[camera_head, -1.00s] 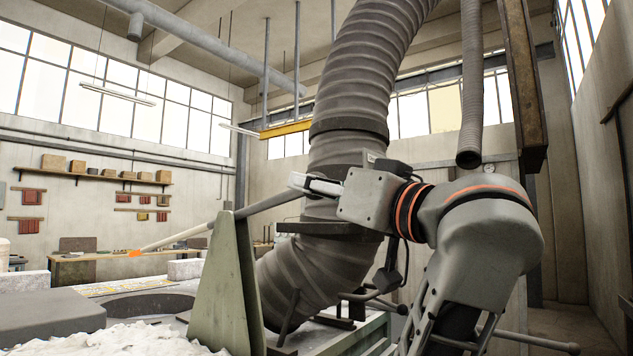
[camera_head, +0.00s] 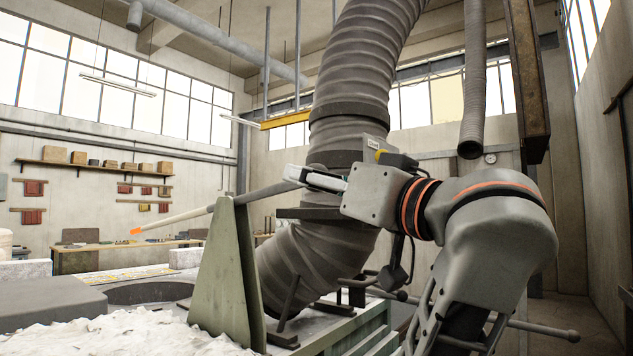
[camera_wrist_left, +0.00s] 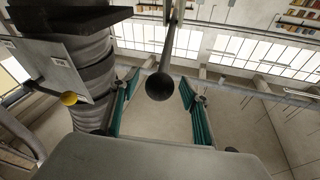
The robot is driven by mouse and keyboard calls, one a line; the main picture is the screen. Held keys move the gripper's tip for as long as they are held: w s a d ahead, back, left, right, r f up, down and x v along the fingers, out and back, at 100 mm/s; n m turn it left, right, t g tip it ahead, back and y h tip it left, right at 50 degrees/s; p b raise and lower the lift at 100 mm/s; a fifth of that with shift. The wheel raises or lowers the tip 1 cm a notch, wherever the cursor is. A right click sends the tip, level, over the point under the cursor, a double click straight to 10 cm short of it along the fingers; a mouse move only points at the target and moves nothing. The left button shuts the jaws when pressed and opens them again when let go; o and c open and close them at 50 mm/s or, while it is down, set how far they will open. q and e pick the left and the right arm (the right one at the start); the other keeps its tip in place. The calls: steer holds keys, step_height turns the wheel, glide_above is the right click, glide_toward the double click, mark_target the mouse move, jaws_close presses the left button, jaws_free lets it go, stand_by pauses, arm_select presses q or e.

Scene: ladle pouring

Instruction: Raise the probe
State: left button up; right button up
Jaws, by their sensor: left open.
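The probe (camera_head: 175,217) is a long rod with an orange tip at the left of the head view. It slants across the top of a green triangular stand (camera_head: 225,265), its tip end lower than its other end. My left gripper (camera_head: 318,178) is at that upper right end. In the left wrist view a dark ball end (camera_wrist_left: 158,87) on the rod sits between my open left fingers (camera_wrist_left: 160,100), with a gap on both sides. My right gripper is not in view.
A thick ribbed hose (camera_head: 350,80) stands close behind my left gripper; a thinner hose (camera_head: 474,90) hangs to its right. A dark round opening (camera_head: 150,293) and a white heap (camera_head: 120,340) lie below the probe. A bench (camera_head: 95,260) stands at the back left.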

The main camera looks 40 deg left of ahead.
arm_select(q)
steer(key=v, duration=1.1)
steer(key=shift+d+f, duration=0.15)
steer(key=shift+d, duration=0.15)
